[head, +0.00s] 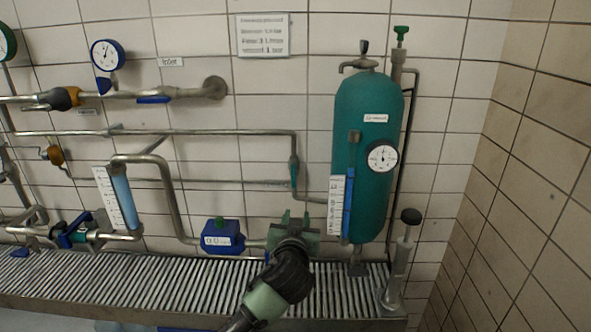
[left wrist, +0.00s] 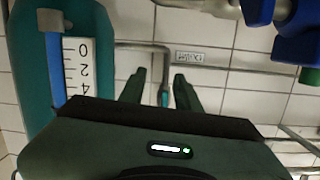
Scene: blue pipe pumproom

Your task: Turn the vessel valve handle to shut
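The teal valve handle (head: 294,172) is on the vertical pipe left of the teal vessel (head: 366,210), and lies in line with that pipe. My left gripper (head: 294,214) is in front of the wall, just below the handle in the head view. In the left wrist view, which is upside down, its two fingers (left wrist: 160,76) are apart and open. The teal handle (left wrist: 165,98) shows in the gap between them, partly hidden by the gripper body. Contact cannot be told. My right gripper is not in view.
A blue box with a display (head: 222,237) sits on the lower pipe left of my gripper. A scale strip (head: 336,205) and gauge (head: 382,156) are on the vessel. A hand pump (head: 401,262) stands to the right on the ribbed grate (head: 130,285).

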